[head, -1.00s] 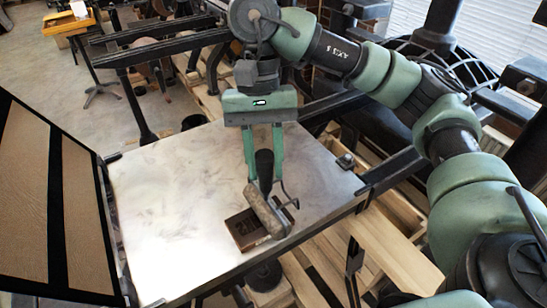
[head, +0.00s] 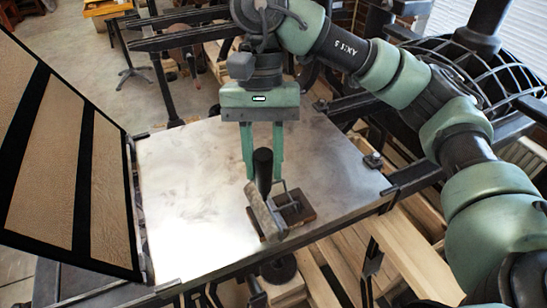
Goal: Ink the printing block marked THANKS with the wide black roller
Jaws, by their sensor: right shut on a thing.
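My right gripper (head: 263,172) is shut on the upright black handle (head: 263,165) of a roller. The roller's grey-brown cylinder (head: 265,214) lies at the left side of a small dark printing block (head: 303,208) and hides part of it. I cannot tell whether the cylinder touches the block. The block lies near the front edge of a pale metal plate (head: 190,185). Its lettering is not readable here. My left gripper is not in view.
A frame with tan panels and black bars (head: 75,165) stands tilted up along the plate's left edge. A dark clamp (head: 373,160) sits at the plate's right edge. Wooden boards (head: 410,255) lie below right. The plate's left and back are clear.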

